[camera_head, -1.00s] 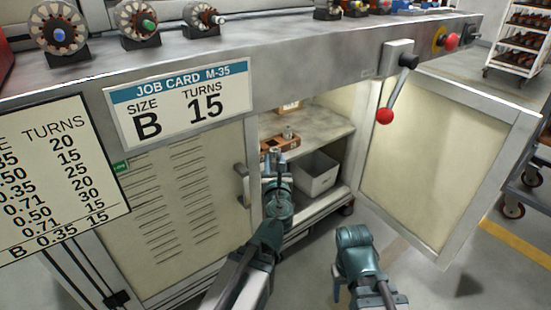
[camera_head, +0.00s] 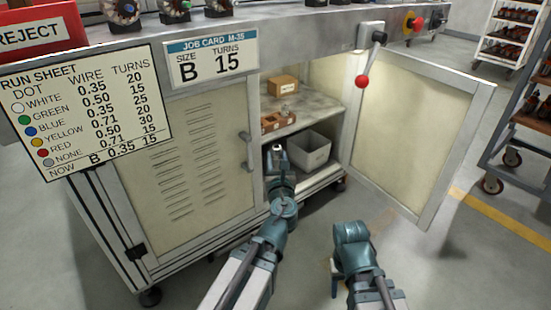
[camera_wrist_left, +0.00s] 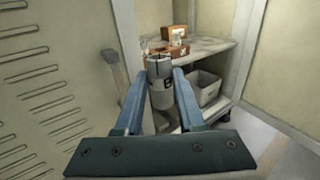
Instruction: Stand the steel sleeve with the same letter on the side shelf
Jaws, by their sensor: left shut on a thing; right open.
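My left gripper (camera_head: 279,155) is in front of the open cabinet, below the level of its upper shelf (camera_head: 318,105). In the left wrist view its two fingers are closed on a grey steel sleeve (camera_wrist_left: 161,88), which is held roughly upright. The sleeve has a slotted top and a small dark mark on its side; its letter is too small to read. The job card (camera_head: 212,63) shows size B and 15 turns. My right gripper (camera_head: 337,280) hangs low outside the cabinet, pointing down; its fingers are mostly hidden behind the wrist.
A brown rack (camera_head: 277,121) and a cardboard box (camera_head: 283,85) stand on the upper shelf. A grey bin (camera_head: 311,152) stands on the lower level. The cabinet's open door (camera_head: 415,140) is at the right, and its closed door (camera_head: 190,160) is at the left.

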